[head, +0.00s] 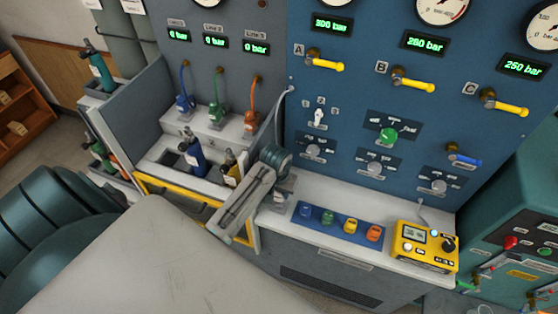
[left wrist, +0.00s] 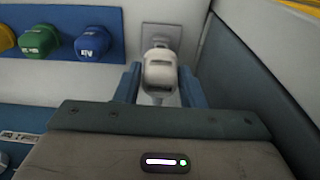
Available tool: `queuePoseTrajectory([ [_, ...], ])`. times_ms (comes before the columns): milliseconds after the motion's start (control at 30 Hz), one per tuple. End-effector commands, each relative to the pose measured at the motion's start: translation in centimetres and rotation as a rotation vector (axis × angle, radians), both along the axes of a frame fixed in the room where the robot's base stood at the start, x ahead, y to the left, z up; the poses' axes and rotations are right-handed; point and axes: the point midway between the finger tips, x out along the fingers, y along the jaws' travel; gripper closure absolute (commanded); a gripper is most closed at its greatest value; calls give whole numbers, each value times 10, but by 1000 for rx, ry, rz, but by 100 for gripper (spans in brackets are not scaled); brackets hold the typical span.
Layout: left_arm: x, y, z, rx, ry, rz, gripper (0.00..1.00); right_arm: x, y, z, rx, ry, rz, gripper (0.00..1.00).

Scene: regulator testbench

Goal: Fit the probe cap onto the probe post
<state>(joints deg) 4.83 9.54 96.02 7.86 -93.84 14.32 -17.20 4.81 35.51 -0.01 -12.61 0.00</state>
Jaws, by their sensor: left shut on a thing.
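My left gripper (left wrist: 160,88) has its two blue fingers closed on the sides of a whitish-grey rounded piece with a dark slot, which looks like the probe cap (left wrist: 160,70). Behind this piece is a square grey plate (left wrist: 173,36). The probe post cannot be made out; it may be hidden behind the held piece, and I cannot tell whether they touch. In the head view the left gripper (head: 280,190) is at the bench top, left of the blue mat, and its wrist partly hides the held piece. My right gripper is not in view.
A blue mat (head: 293,213) carries blue, green, yellow and orange caps. A yellow meter box (head: 424,247) stands at the bench's right end. Small cylinders (head: 195,160) stand in a rack left of the gripper. The panel with valves (head: 398,75) rises behind. A dark side wall (left wrist: 235,75) is close to the gripper.

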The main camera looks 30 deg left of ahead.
Motion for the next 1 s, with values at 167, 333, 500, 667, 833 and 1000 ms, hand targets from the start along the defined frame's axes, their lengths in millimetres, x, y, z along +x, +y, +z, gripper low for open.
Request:
queuePoseTrajectory([
  [167,0,0,-3,0,0,0,92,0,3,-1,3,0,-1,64],
  [333,0,0,-6,0,-1,0,92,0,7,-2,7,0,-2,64],
  [500,0,0,-8,0,-1,0,92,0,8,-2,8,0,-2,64],
  [667,0,0,-11,0,-1,0,92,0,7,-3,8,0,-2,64],
  [833,0,0,-14,0,0,0,92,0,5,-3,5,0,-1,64],
  [1000,0,0,-17,0,0,0,92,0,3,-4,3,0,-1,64],
])
